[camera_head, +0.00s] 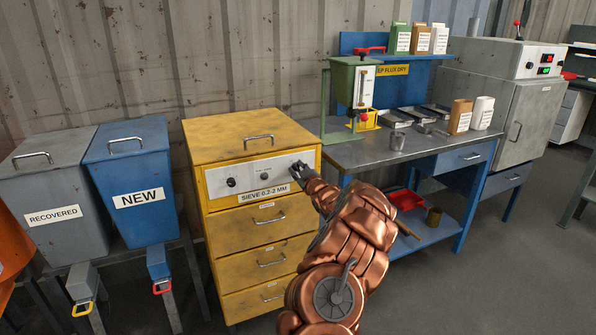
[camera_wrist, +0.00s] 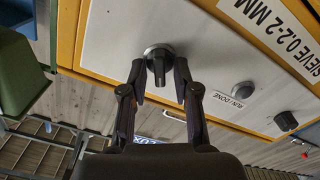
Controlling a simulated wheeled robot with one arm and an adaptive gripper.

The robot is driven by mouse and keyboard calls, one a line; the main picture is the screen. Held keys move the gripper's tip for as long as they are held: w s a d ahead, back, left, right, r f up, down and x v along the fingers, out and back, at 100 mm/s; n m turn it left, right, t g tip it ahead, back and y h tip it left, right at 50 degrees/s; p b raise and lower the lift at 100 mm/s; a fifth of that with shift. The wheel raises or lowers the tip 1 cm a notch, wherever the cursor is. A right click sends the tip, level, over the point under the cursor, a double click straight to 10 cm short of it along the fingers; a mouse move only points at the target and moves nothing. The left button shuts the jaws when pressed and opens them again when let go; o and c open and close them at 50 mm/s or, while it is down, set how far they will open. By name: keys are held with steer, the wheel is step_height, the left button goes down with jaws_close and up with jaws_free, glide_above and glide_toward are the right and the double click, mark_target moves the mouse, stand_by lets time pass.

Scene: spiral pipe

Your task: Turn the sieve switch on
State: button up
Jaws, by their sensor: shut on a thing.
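The sieve is a yellow cabinet (camera_head: 244,219) with a light control panel (camera_head: 250,177) on its upper front. My gripper (camera_head: 298,168) is at the right end of this panel and hides the control there. In the wrist view my gripper (camera_wrist: 158,80) is shut on a dark rotary knob (camera_wrist: 158,55) with a round metal base, one fingertip on each side. The knob's grip part stands roughly upright in that view. A second dark knob (camera_wrist: 286,121) sits at the panel's other end. A grey round lamp or button (camera_wrist: 242,90) by the RUN/DONE label lies between them.
A blue NEW bin (camera_head: 131,185) and a grey RECOVERED bin (camera_head: 48,190) stand left of the cabinet. A workbench (camera_head: 385,153) with a green hopper (camera_head: 350,82), cups and boxes stands close on the right. A grey oven-like cabinet (camera_head: 500,105) is beyond it.

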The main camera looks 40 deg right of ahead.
steer(key=shift+d+m, duration=0.1)
steer(key=shift+m, duration=0.3)
jaws_close()
steer(key=shift+s+m+p, duration=0.1)
steer(key=shift+m+p, duration=0.5)
steer(key=shift+p, duration=0.05)
steer(key=m+p, duration=0.2)
steer(key=m, duration=0.3)
steer(key=m+p, duration=0.3)
steer(key=m, duration=0.2)
steer(key=shift+d+f, duration=0.1)
steer(key=shift+d, duration=0.1)
steer(key=o, duration=0.7)
jaws_free()
